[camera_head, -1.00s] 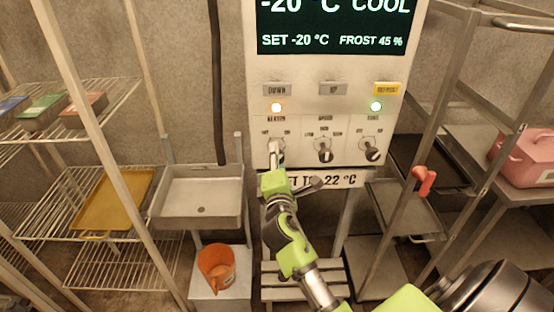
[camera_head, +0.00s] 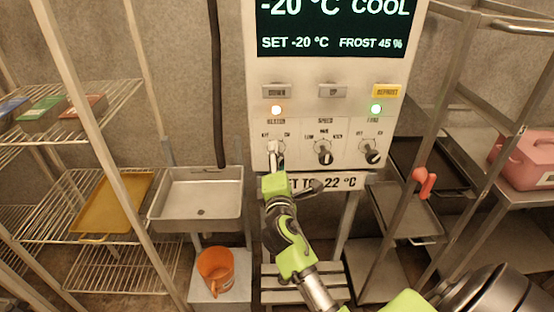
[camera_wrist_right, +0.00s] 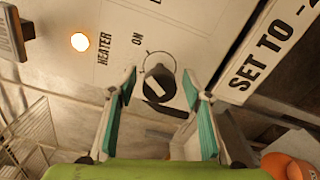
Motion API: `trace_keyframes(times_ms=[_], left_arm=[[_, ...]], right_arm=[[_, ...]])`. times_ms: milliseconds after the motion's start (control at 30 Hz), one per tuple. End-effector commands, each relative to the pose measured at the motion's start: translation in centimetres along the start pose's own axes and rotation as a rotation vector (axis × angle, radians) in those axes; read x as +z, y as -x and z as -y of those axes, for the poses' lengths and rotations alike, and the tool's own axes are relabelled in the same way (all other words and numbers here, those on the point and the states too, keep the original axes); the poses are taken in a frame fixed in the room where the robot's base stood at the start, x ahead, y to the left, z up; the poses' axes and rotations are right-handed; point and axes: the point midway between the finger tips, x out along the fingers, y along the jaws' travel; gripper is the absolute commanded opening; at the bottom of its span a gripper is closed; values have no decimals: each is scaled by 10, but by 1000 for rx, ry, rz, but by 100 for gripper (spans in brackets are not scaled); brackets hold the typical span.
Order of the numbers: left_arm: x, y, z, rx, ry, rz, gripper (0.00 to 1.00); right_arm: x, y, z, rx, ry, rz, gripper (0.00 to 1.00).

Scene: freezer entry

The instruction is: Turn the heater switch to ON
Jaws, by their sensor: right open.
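The heater switch (camera_wrist_right: 158,86) is a dark round knob with a pale mark running diagonally across its face. The HEATER and ON labels show beside it in the right wrist view. My right gripper (camera_wrist_right: 160,88) is open, with one finger on either side of the knob. I cannot tell whether the fingers touch it. In the head view my right gripper (camera_head: 275,157) covers most of the heater switch at the left of the control panel (camera_head: 300,150). My left gripper is not in view.
The speed knob (camera_head: 323,152) and fans knob (camera_head: 370,152) sit to the right on the panel. A sink (camera_head: 200,185) and an orange jug (camera_head: 216,268) are at the left. Wire shelves (camera_head: 125,255) stand further left, and a metal rack (camera_head: 440,130) stands at the right.

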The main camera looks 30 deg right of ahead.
Motion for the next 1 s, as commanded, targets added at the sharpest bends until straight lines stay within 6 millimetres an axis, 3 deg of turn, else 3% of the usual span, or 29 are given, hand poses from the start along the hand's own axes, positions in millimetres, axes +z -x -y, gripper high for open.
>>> trace_keyframes(times_ms=[233, 500, 700, 1000], left_arm=[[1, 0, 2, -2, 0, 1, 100], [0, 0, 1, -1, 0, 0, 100], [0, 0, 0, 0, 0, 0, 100], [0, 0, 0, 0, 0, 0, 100]], right_arm=[[-1, 18, 1, -1, 1, -2, 45], [0, 76, 2, -4, -1, -1, 45], [0, 108, 2, -3, -1, -1, 45], [0, 120, 0, 0, 0, 1, 45]])
